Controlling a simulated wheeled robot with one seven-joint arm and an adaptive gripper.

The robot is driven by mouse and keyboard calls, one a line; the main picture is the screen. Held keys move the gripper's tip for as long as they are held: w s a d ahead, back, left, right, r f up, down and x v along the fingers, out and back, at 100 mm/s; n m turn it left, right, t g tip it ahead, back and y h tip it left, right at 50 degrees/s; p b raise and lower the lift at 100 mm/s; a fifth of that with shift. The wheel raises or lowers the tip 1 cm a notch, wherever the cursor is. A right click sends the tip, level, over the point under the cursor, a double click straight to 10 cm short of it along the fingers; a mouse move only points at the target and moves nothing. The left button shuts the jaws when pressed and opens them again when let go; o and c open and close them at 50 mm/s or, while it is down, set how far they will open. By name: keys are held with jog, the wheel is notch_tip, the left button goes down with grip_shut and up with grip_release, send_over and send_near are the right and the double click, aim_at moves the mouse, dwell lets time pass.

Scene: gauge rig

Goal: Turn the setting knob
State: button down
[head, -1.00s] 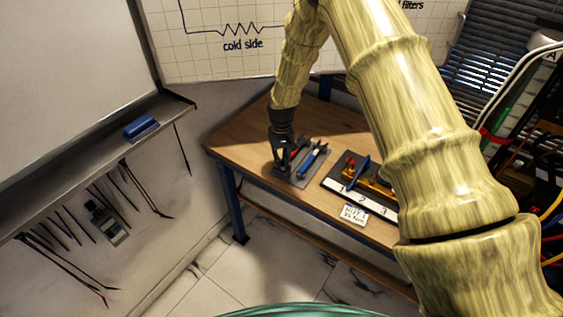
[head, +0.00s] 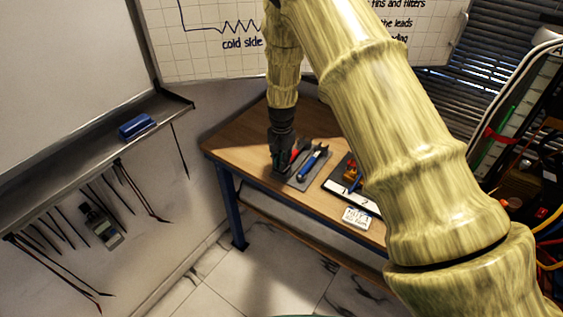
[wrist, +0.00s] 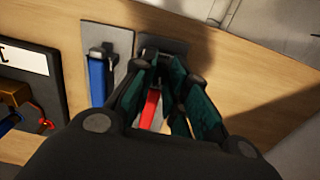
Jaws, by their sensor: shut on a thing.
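My gripper (head: 279,163) is low over the wooden bench at its left end. In the wrist view its fingers (wrist: 168,98) are closed around a red-handled tool (wrist: 151,108), whose handle shows between them. The red also shows beside the fingers in the head view (head: 298,148). A blue-handled tool (head: 312,163) lies just right of it and also shows in the wrist view (wrist: 98,80). A black board (head: 338,180) with a numbered white strip and orange fittings is partly hidden by my arm. I cannot single out a setting knob.
Both tools are on grey mats or holders on the bench (head: 238,133). A whiteboard stands behind. A wall rail with a blue eraser (head: 137,126) is at left. Cables crowd the right side.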

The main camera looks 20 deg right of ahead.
jog(key=shift+m, duration=0.7)
jog(key=c, duration=1.3)
grip_release()
jog(key=shift+c, duration=0.2)
notch_tip(320, 180, up, 12)
